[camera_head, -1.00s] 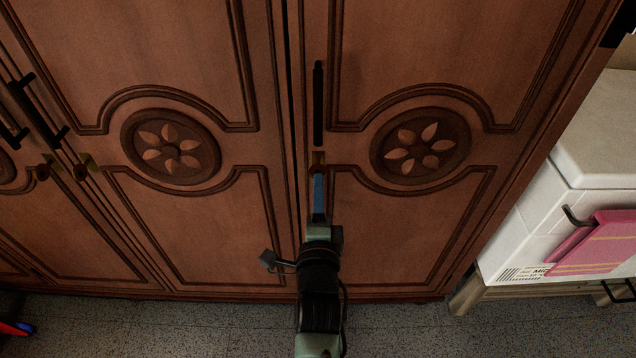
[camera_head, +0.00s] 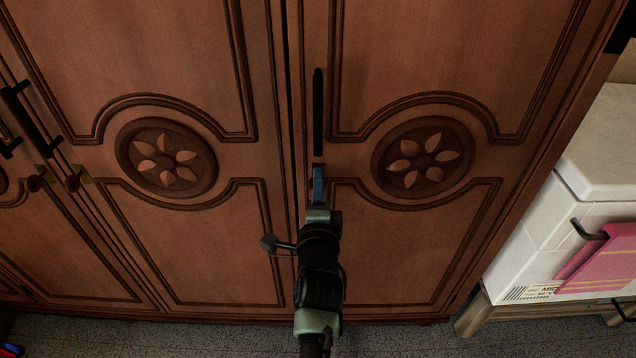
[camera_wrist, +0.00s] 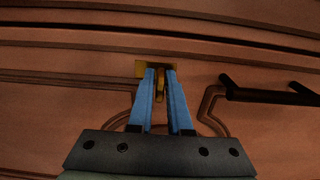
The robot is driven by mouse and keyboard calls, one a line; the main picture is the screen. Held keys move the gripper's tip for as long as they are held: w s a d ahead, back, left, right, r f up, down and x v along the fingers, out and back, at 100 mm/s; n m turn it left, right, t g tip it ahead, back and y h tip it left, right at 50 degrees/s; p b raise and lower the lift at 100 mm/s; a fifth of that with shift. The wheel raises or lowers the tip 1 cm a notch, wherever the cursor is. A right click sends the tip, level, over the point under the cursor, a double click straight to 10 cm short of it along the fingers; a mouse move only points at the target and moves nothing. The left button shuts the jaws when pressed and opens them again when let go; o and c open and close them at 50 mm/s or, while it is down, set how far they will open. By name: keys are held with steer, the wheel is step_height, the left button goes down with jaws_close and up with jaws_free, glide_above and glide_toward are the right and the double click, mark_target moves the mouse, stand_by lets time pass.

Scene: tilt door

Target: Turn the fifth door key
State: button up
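A brass key (camera_wrist: 160,85) sits on a brass lock plate (camera_wrist: 141,68) in the wardrobe door in the wrist view. My gripper (camera_wrist: 161,78) has two blue fingers, one on each side of the key, with a narrow gap between them. I cannot tell whether both fingers press on it. In the head view my gripper (camera_head: 318,178) is at the lock just below the vertical black handle (camera_head: 318,112) of the right door (camera_head: 400,235), and it hides the key there. The doors look shut.
Two more keyed locks (camera_head: 72,182) sit at the left, near other black handles (camera_head: 30,118). A white cabinet (camera_head: 535,245) with a pink towel (camera_head: 600,262) stands at the right. Speckled floor (camera_head: 390,338) shows below the wardrobe.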

jaws_close()
steer(key=shift+n, duration=0.3)
steer(key=n, duration=0.3)
steer(key=shift+n+b, duration=0.3)
steer(key=shift+n, duration=0.1)
steer(key=n, duration=0.4)
steer(key=shift+n+b, duration=0.3)
steer(key=shift+b, duration=0.1)
steer(key=n, duration=0.4)
steer(key=shift+b, duration=0.4)
steer(key=shift+n, duration=2.5)
